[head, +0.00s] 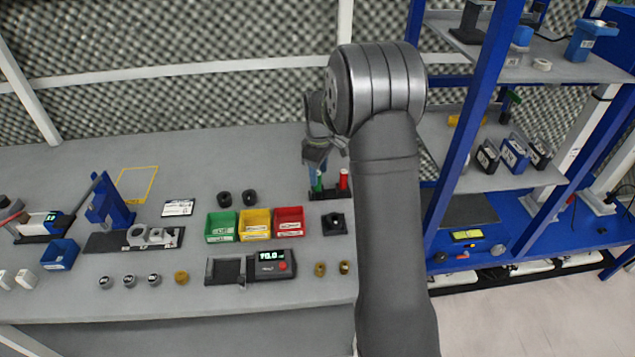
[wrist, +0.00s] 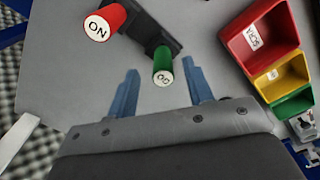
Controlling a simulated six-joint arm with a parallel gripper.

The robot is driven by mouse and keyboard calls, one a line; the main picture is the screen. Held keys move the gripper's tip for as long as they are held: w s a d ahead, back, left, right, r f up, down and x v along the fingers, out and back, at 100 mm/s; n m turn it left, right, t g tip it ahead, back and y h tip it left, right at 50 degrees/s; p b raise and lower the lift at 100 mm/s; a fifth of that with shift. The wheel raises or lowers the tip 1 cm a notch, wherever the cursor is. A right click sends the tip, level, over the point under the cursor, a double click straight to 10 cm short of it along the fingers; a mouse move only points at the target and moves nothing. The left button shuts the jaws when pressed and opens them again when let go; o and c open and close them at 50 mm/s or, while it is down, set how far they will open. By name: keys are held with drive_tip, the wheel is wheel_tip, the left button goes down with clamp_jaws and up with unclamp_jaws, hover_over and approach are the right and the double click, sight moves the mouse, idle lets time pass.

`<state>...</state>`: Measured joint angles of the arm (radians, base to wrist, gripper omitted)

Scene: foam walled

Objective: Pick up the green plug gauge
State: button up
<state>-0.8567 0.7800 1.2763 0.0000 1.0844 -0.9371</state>
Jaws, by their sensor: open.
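The green plug gauge (wrist: 163,62) stands upright in a dark holder (wrist: 146,22), with a white marked end facing the wrist camera. In the head view the green gauge (head: 318,181) shows just below my gripper (head: 316,165). A red plug gauge (wrist: 105,21) stands in the same holder beside it, marked "NO"; it also shows in the head view (head: 344,179). In the wrist view my gripper (wrist: 160,82) is open and empty, with its two blue fingers apart. The green gauge's end lies between and just beyond the fingertips.
Red (head: 289,221), yellow (head: 255,223) and green (head: 222,226) bins stand left of the holder. A black block (head: 334,224) sits in front of it. A blue-framed shelf (head: 470,130) rises to the right. The bench behind the bins is mostly clear.

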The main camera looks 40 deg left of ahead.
drive_tip(key=f, duration=0.4)
drive_tip(key=shift+s, duration=0.2)
clamp_jaws()
drive_tip(key=shift+a+r, duration=0.1)
drive_tip(key=shift+r, duration=0.6)
wheel_tip(320, 180, up, 2)
drive_tip(key=shift+r, duration=0.25)
drive_tip(key=w+d+r, duration=0.4)
drive_tip(key=d+r, duration=0.3)
drive_tip(key=d, duration=0.4)
wheel_tip(320, 180, up, 9)
drive_tip(key=shift+s, duration=0.25)
